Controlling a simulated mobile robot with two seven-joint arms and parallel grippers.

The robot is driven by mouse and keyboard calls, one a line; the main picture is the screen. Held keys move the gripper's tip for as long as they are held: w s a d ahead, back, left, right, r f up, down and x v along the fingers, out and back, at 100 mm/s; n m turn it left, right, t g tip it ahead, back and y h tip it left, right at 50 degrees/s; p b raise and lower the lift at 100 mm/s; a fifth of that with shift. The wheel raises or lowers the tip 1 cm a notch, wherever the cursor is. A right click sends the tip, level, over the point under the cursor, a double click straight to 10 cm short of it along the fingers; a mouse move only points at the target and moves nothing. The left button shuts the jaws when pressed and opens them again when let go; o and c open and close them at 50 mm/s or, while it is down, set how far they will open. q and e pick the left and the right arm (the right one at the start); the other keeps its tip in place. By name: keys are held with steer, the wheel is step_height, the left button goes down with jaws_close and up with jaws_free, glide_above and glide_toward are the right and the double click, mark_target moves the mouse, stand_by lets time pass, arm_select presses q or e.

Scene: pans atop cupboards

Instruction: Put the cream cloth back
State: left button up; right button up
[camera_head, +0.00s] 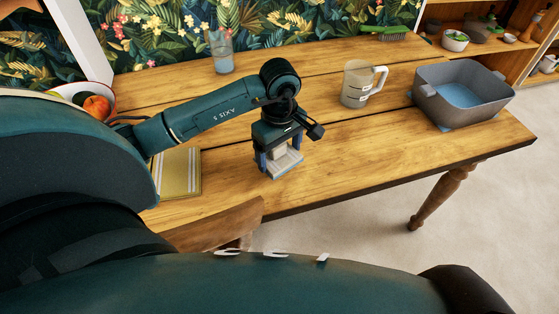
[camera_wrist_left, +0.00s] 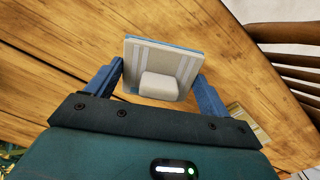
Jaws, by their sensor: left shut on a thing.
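In the left wrist view, the cream cloth (camera_wrist_left: 160,88) sits between the two blue fingers of the left gripper (camera_wrist_left: 155,88). Whether its underside touches the table is hard to tell. My right gripper is not in view.
A yellow striped folded cloth (camera_head: 178,173) lies on the wooden table (camera_head: 330,160) to the left. A fruit bowl (camera_head: 100,95), a glass (camera_head: 221,52), a measuring jug (camera_head: 360,85) and a grey tub (camera_head: 460,92) stand there too. A wooden chair (camera_head: 215,225) is at the front edge.

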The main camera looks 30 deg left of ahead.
mark_target(279, 157)
arm_select(q)
step_height(279, 157, down, 4)
steer(key=shift+r, duration=0.1)
steer(key=shift+f, duration=0.25)
steer(key=o, duration=0.9)
steer(key=shift+r, duration=0.1)
steer(key=shift+r, duration=0.2)
step_height(279, 157, up, 12)
steer(key=shift+f, duration=0.1)
